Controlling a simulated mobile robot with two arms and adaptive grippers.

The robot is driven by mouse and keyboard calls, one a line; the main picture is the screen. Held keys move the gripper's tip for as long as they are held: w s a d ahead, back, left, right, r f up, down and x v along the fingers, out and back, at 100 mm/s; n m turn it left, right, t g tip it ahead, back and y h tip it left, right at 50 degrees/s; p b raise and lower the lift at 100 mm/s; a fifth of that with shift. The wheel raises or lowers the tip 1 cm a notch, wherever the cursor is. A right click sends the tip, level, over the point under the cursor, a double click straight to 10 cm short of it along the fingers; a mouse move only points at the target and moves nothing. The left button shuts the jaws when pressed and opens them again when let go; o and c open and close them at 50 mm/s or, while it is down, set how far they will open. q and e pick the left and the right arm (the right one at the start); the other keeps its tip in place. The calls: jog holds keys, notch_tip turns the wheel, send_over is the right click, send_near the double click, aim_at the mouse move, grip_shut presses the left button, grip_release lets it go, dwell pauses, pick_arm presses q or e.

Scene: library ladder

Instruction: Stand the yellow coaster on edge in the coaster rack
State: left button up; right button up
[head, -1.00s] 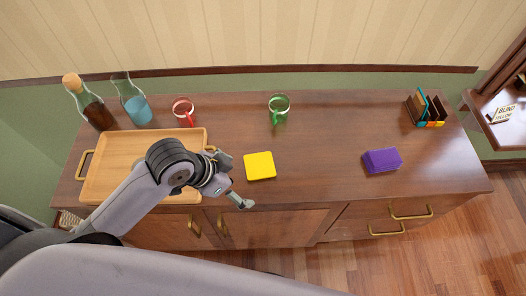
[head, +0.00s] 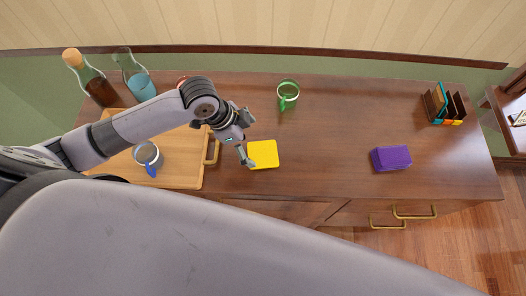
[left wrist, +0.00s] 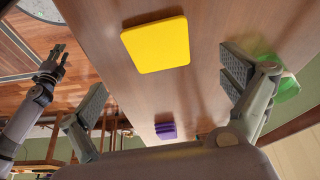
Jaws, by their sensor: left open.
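The yellow coaster (head: 263,154) lies flat on the cabinet top, right of the tray. It also shows flat in the left wrist view (left wrist: 157,45). My left gripper (head: 246,140) is open and empty at the coaster's left edge in the head view. In the left wrist view its fingers (left wrist: 165,75) are wide apart, with the coaster beyond them. Whether a finger touches it, I cannot tell. My right gripper (left wrist: 54,62) shows small at the left of the wrist view.
A wooden tray (head: 186,180) holds a grey mug (head: 147,154) with a blue handle. A green mug (head: 288,94) stands behind the coaster, and a red mug is mostly hidden by my arm. Two bottles stand back left. The middle is clear.

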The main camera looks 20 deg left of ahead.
aim_at(262, 154)
pick_arm(q)
jog(key=shift+w+d+f, duration=0.15)
jog(key=shift+d+f, duration=0.15)
jog(key=shift+f, duration=0.3)
jog(key=shift+d+f, duration=0.15)
jog(key=shift+f, duration=0.3)
jog(key=shift+d+f+p, duration=0.15)
jog(key=shift+f+p, duration=0.15)
jog(key=shift+p, duration=0.05)
jog(key=x, duration=0.3)
jog(key=shift+d+f+p, duration=0.1)
jog(key=shift+f+p, duration=0.2)
jog(key=shift+p, duration=0.1)
jog(key=shift+w+d+f, duration=0.1)
jog(key=shift+f, duration=0.25)
pick_arm(e)
jog(key=shift+w+a+r, duration=0.25)
jog(key=shift+w+r, duration=0.45)
jog(key=shift+r, duration=0.15)
pick_arm(q)
jog(key=shift+c, duration=0.2)
jog(key=shift+c, duration=0.7)
jog(key=c, duration=1.1)
pick_arm(e)
jog(key=shift+d, duration=0.2)
